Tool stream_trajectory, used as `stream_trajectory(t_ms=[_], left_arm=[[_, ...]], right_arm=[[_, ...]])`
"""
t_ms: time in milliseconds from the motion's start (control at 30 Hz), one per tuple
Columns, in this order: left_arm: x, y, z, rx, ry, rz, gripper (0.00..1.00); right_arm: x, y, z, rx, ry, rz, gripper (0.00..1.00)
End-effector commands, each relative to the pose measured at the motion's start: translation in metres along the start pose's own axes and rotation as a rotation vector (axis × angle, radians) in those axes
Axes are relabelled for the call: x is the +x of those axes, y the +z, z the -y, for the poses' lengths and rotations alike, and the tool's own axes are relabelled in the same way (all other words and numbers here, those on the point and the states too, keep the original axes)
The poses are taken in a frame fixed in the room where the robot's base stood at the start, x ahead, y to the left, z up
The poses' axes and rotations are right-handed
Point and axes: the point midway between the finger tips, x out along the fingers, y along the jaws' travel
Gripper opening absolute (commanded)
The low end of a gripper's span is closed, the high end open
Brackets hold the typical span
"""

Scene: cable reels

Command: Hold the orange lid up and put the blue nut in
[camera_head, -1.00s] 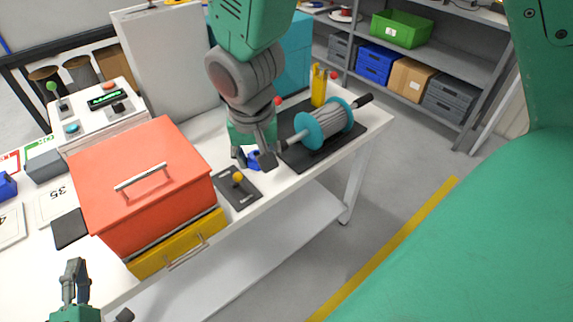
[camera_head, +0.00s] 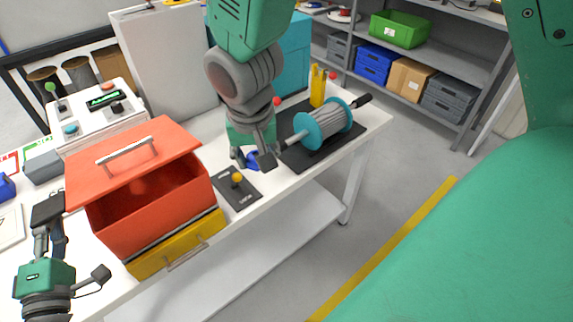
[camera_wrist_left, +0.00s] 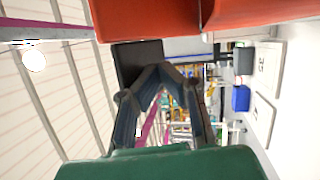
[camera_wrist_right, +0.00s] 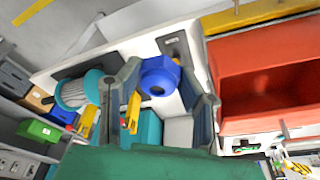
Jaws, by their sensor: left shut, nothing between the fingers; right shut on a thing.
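The orange lid (camera_head: 135,160) of the orange box (camera_head: 150,215) is tilted partly up, and the front opening shows a hollow inside. My left gripper (camera_head: 50,210) is shut and empty at the lid's left edge; contact is hard to tell. In the left wrist view its fingers (camera_wrist_left: 160,72) meet beneath orange surfaces. My right gripper (camera_head: 254,160) is shut on the blue nut (camera_head: 252,154), over the table right of the box. The nut also shows between the fingers in the right wrist view (camera_wrist_right: 160,76).
A yellow drawer (camera_head: 178,245) sits under the box. A control box (camera_head: 100,110) stands behind the orange box.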

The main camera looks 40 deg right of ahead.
Motion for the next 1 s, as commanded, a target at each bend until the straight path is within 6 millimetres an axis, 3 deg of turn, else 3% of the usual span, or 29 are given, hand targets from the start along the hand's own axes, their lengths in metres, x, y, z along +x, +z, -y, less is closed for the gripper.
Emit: stream_trajectory(t_ms=[33, 400, 1000], left_arm=[[0.003, 0.000, -0.007, 0.000, 0.002, 0.000, 0.00], [0.026, -0.006, -0.045, 0.001, 0.004, 0.000, 0.00], [0.076, -0.021, -0.095, 0.000, 0.004, -0.001, 0.00]], right_arm=[[-0.003, -0.001, 0.002, -0.053, 0.045, -0.058, 0.12], [-0.003, -0.001, 0.002, -0.053, 0.045, -0.058, 0.12], [-0.003, -0.001, 0.002, -0.053, 0.045, -0.058, 0.12]])
